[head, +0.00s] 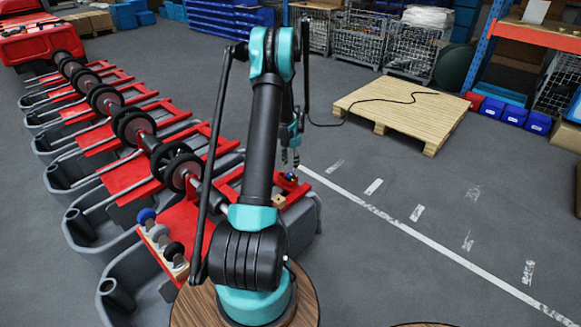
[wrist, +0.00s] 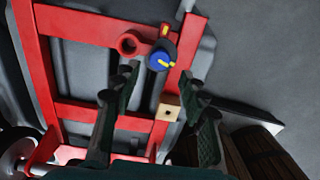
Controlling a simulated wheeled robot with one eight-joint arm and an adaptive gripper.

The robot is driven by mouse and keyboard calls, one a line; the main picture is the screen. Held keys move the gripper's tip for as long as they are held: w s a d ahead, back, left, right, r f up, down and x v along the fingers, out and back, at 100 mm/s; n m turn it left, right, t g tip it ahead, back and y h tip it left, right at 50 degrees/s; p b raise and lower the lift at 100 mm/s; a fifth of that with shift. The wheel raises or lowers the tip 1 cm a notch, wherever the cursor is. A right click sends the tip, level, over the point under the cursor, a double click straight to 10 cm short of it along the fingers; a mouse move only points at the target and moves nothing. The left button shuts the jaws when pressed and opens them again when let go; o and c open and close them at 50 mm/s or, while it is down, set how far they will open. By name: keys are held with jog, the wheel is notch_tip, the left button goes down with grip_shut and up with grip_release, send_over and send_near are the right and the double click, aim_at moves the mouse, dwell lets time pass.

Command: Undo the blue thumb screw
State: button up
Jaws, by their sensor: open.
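The blue thumb screw (wrist: 157,61), a round blue knob with a yellow mark, sits at a corner of a red frame (wrist: 92,113) in the wrist view. In the head view it is small, below my gripper (head: 291,157) at the right end of the red frame. In the wrist view my gripper (wrist: 155,76) is open, one finger on each side of the image, with the screw beyond and between the fingertips. The fingers appear apart from it. A red ring (wrist: 129,43) and a yellow-and-red piece (wrist: 165,31) lie beside the screw.
A light wooden block with a hole (wrist: 168,112) is on the frame near the right finger. A wooden rack (head: 157,241) with blue, grey and black knobs stands left of my arm. Grey tanks (head: 120,285) line the left.

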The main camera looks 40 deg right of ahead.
aim_at(290, 173)
jog(key=shift+f, duration=3.95)
jog(key=m, duration=1.1)
jog(key=shift+m, duration=0.4)
jog(key=c, duration=0.6)
